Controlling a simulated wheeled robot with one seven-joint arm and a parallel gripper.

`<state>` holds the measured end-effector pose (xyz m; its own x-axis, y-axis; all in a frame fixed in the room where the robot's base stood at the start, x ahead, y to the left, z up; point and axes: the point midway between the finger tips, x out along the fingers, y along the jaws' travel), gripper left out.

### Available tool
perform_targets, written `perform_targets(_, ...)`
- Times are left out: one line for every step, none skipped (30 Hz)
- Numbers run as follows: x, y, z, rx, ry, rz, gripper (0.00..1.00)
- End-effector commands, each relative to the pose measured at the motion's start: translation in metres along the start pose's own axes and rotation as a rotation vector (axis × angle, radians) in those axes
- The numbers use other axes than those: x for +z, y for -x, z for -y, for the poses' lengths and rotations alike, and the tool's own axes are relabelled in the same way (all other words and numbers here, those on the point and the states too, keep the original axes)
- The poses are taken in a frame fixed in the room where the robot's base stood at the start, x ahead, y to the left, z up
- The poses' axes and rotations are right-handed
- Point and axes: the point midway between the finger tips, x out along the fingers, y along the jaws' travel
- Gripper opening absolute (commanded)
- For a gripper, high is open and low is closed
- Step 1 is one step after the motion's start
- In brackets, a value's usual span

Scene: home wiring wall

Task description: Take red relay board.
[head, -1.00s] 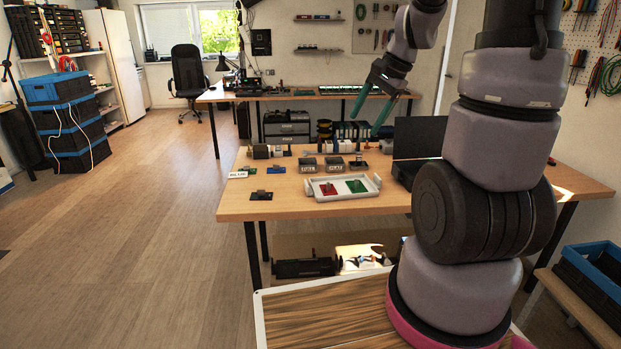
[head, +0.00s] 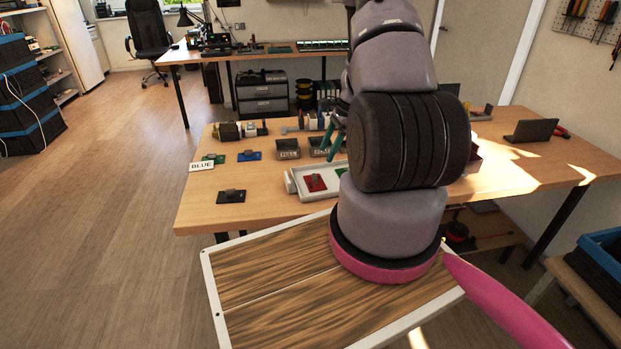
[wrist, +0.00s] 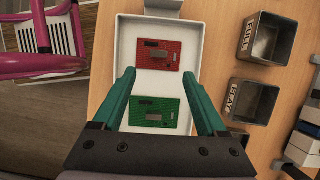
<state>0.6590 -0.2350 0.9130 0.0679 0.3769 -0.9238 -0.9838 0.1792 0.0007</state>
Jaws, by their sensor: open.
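The red relay board (wrist: 159,56) lies flat in a white tray (wrist: 209,25) in the wrist view, with a green board (wrist: 155,115) beside it in the same tray. In the head view the red board (head: 314,183) shows at the tray's left part. My gripper (wrist: 165,76) is open and empty above the tray. Its two green fingers lie either side of the boards in the wrist view, pointing toward the red one. In the head view my arm hides part of the tray, and the fingers (head: 335,138) show only partly.
The table's front left is mostly clear.

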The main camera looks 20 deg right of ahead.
Motion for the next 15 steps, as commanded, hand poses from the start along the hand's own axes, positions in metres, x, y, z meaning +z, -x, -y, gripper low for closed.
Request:
perform_targets(0.0,-0.01,-0.001,0.004,0.0,0.001,0.75)
perform_targets(0.0,-0.015,-0.001,0.004,-0.001,0.001,0.75)
perform_targets(0.0,-0.021,-0.001,0.003,-0.001,0.001,0.75)
perform_targets(0.0,-0.026,-0.001,0.003,0.0,0.0,0.75)
perform_targets(0.0,-0.03,-0.001,0.003,0.001,0.001,0.75)
perform_targets(0.001,-0.034,-0.001,0.002,0.001,0.001,0.75)
perform_targets(0.001,-0.037,0.0,0.002,0.002,0.0,0.75)
perform_targets(0.001,-0.039,0.0,0.001,0.002,0.0,0.75)
perform_targets(0.001,-0.041,0.0,0.001,0.002,0.0,0.75)
perform_targets(0.001,-0.043,-0.001,0.001,0.001,0.0,0.75)
perform_targets(0.001,-0.045,-0.001,0.001,0.001,0.0,0.75)
perform_targets(0.001,-0.049,-0.001,0.002,0.001,0.0,0.75)
perform_targets(0.001,-0.053,-0.001,0.002,0.002,0.0,0.75)
perform_targets(0.002,-0.057,-0.001,0.003,0.002,0.0,0.75)
perform_targets(0.002,-0.064,-0.002,0.004,0.002,0.001,0.75)
